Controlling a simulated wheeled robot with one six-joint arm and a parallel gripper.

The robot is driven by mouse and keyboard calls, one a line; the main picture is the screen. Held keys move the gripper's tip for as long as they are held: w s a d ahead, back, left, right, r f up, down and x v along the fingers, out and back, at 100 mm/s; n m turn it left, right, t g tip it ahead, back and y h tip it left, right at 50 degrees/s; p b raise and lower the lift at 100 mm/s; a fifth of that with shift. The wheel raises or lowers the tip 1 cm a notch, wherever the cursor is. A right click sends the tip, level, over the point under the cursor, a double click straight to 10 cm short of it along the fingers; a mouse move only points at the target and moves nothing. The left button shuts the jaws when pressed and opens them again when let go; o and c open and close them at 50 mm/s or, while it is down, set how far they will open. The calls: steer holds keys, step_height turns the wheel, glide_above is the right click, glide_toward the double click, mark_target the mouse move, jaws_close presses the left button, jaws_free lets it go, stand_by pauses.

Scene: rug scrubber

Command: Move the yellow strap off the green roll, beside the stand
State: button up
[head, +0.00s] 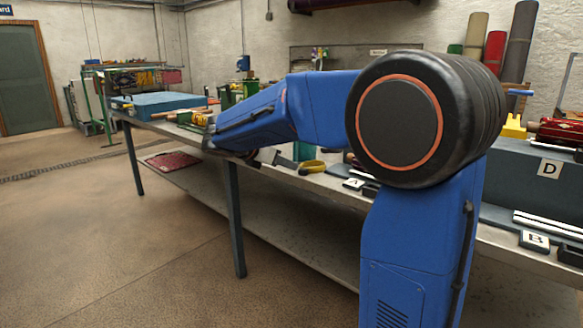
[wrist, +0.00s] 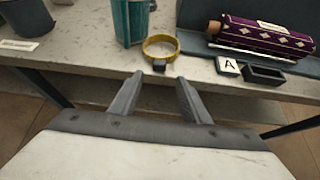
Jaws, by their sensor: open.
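The yellow strap (wrist: 148,44) is a ring lying on the table near its front edge, with a small dark buckle facing me. A green-teal upright roll (wrist: 131,20) stands just left of the strap in the wrist view. The strap is beside the roll, not around it; I cannot tell whether they touch. My gripper (wrist: 159,79) is open and empty, its fingertips just in front of the strap at the table edge. In the head view my arm hides much of this area.
Right of the strap lie a purple patterned roll (wrist: 266,35) in a grey cradle, a white A label (wrist: 228,66) and a small black tray (wrist: 264,75). A dark grey container (wrist: 28,16) stands at the left with a white card (wrist: 18,45) before it. The table edge (wrist: 90,70) is near.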

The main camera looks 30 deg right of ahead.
steer(key=shift+v, duration=1.3)
